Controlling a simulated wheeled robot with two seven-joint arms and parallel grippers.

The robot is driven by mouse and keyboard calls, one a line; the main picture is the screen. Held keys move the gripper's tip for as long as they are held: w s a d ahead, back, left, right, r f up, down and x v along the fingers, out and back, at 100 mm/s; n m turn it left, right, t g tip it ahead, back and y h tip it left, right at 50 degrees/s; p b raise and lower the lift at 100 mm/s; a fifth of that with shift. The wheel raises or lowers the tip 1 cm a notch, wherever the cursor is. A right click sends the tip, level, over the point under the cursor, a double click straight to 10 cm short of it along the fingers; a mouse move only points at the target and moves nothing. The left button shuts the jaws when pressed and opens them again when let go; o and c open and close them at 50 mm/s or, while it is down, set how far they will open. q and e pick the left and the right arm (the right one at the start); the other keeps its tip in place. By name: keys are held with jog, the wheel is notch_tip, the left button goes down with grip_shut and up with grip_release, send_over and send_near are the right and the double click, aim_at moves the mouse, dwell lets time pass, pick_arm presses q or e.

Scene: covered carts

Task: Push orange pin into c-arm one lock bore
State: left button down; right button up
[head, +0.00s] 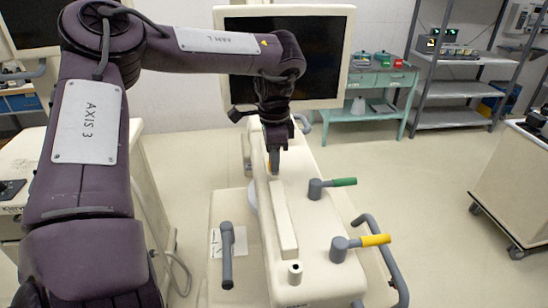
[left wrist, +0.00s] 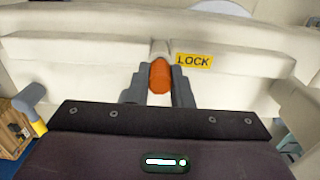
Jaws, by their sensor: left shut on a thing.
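The orange pin (left wrist: 160,76) is between the fingers of my left gripper (left wrist: 158,88), which is shut on it. In the left wrist view, the pin's far side is close to a small cream boss beside a yellow LOCK label (left wrist: 194,61). The lock bore itself is hidden behind the pin, so I cannot tell how deep the pin sits. In the head view, my left gripper (head: 274,160) reaches down at the far end of the cream c-arm cart (head: 318,225). My right gripper is not in view.
A monitor (head: 325,40) stands behind the arm. A teal trolley (head: 372,80) and grey shelves (head: 458,88) stand at the back.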

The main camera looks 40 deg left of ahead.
pick_arm(q)
jog(key=shift+f+b, duration=0.55)
jog(key=shift+f, duration=0.2)
jog(key=c, duration=1.2)
grip_release()
jog(key=shift+r, duration=0.1)
notch_tip(320, 180, up, 8)
jog(key=shift+f+b, duration=0.1)
jog(key=shift+b, duration=0.5)
jog(key=shift+f, duration=0.1)
